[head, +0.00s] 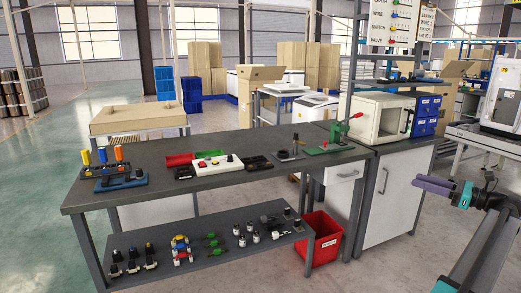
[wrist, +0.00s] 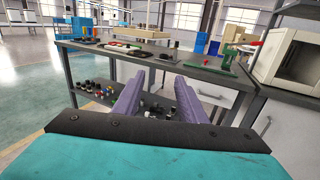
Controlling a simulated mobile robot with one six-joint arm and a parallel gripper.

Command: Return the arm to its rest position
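My gripper (head: 420,183) shows at the right of the head view, held in the air in front of the white cabinet. In the wrist view its two purple fingers (wrist: 160,82) stand apart with nothing between them, so it is open and empty. The workbench (head: 95,197) lies beyond the fingers and they touch nothing that I can see. Part of my arm shows at the lower right of the head view; the rest is out of frame.
The bench holds a green press (head: 338,132), a red tray (head: 179,160) and a white board (head: 217,164). Several small parts lie on its lower shelf (head: 215,262). A red bin (head: 322,240) stands below; a white cabinet (head: 395,200) is close to my gripper. The left floor is clear.

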